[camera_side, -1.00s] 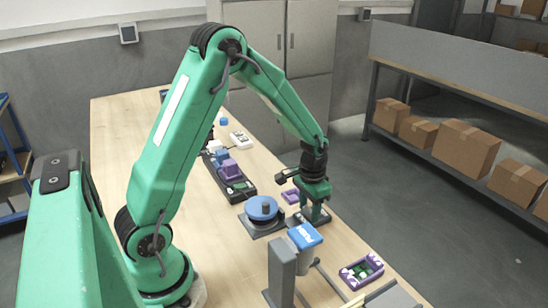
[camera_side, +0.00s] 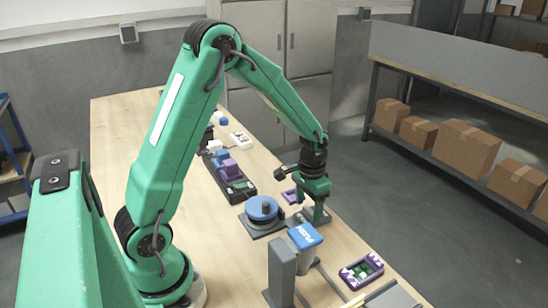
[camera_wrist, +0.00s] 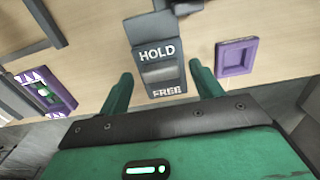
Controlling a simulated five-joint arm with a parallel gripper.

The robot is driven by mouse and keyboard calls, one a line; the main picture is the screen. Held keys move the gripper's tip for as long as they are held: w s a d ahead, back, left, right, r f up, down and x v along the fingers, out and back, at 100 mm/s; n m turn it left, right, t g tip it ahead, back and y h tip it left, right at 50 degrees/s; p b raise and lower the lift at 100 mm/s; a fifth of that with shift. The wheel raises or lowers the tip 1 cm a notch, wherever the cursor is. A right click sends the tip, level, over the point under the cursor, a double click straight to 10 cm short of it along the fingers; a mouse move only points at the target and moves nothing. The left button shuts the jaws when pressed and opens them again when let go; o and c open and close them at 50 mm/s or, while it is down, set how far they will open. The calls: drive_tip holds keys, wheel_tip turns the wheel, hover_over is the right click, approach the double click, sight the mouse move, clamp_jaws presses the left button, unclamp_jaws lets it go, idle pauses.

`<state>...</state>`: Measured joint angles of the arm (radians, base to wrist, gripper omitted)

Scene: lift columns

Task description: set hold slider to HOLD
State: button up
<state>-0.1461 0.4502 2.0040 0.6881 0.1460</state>
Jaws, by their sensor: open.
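The hold slider (camera_wrist: 161,68) is a dark grey block with a pale grey slot, HOLD printed at its upper end and FREE at its lower end in the wrist view. The sliding part's position is hard to make out. My gripper (camera_wrist: 161,72) is open, with one green finger on each side of the block and nothing visibly gripped. In the side view my gripper (camera_side: 317,212) hangs over the grey slider block, which it partly hides. I cannot tell whether the fingertips touch it.
A blue PUSH paddle (camera_side: 305,236) stands close in front of my gripper. A blue round dial (camera_side: 262,208) is to its left. A small purple frame (camera_side: 290,196) lies behind. A purple tray with a green board (camera_side: 361,271) lies near the table's right edge.

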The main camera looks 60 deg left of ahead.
sight(308, 210)
wheel_tip(308, 210, up, 7)
drive_tip(key=shift+f, duration=0.2)
idle(0.5)
drive_tip(key=shift+s+d+r, duration=0.1)
drive_tip(key=shift+s+r, duration=0.1)
drive_tip(key=shift+r, duration=0.2)
drive_tip(key=s+d+r+t, duration=0.2)
drive_tip(key=s+d+r, duration=0.1)
drive_tip(key=s+r, duration=0.4)
drive_tip(key=s+d+r+t, duration=0.2)
drive_tip(key=s+r, duration=0.4)
drive_tip(key=s, duration=0.5)
drive_tip(key=shift+d+r+t, duration=0.35)
drive_tip(key=shift+d+t, duration=0.05)
drive_tip(key=shift+t, duration=0.4)
